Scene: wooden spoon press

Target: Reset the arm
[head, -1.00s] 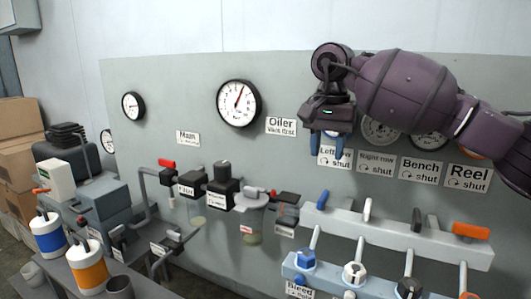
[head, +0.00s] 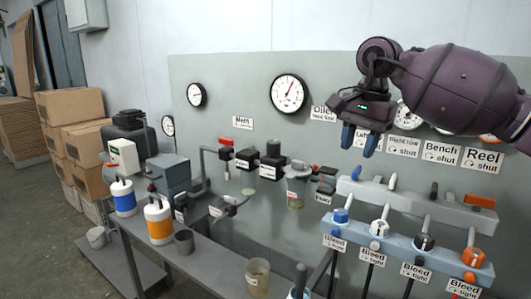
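My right arm comes in from the right, in front of the panel's upper right. Its gripper (head: 360,141) points down, with two blue fingers apart and nothing between them. It hangs above the pale valve manifold (head: 420,205) and covers part of the label row. My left gripper is not in view.
The grey panel (head: 225,90) carries gauges, including a large one (head: 288,93). Below are a blue lower manifold (head: 400,252) with coloured knobs, and a bench (head: 215,262) with bottles and a cup (head: 258,278). Cardboard boxes (head: 70,105) stand at the left.

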